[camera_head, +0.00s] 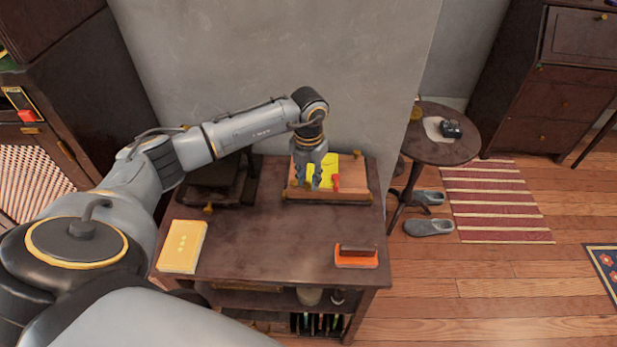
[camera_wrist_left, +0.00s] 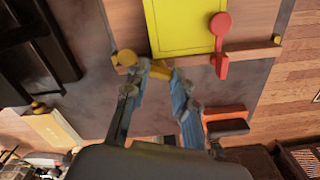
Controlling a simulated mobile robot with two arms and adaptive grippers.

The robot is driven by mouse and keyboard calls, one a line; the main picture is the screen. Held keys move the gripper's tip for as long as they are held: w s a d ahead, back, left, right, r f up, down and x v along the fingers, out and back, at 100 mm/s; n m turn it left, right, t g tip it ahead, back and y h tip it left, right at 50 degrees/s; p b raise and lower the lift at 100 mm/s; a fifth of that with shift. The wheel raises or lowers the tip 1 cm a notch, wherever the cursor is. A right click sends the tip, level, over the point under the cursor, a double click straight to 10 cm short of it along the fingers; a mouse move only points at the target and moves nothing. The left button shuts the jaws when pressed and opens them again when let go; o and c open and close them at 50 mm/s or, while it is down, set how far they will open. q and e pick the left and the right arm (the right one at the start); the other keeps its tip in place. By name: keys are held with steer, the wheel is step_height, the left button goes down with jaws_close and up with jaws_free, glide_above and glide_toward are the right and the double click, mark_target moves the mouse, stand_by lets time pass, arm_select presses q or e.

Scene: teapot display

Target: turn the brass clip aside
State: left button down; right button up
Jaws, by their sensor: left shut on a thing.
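The brass clip (camera_wrist_left: 126,58) has a round head by the lower left edge of a yellow sheet (camera_wrist_left: 183,25) on a wooden board. Its short arm points right, between my left fingertips. My left gripper (camera_head: 312,184) comes down from above and is shut on the brass clip; in the left wrist view the fingers (camera_wrist_left: 160,72) sit on either side of its arm. In the head view the fingers mostly hide the clip. A red clip (camera_wrist_left: 220,40) lies over the sheet's right edge, apart from the gripper. My right gripper is not in view.
The board (camera_head: 355,177) lies at the back of a dark table (camera_head: 270,245), near the wall. A yellow book (camera_head: 182,247) lies front left, a dark device (camera_head: 215,180) back left, and an orange block with a dark top (camera_head: 356,257) front right. The table's middle is clear.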

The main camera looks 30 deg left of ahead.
mark_target(309, 182)
arm_select(q)
steer(key=n, duration=0.4)
steer(key=shift+n, duration=0.4)
stand_by(0.4)
steer(key=c, duration=1.1)
jaws_free()
steer(key=shift+r, duration=0.3)
step_height(309, 182, up, 12)
steer(key=shift+f, duration=0.25)
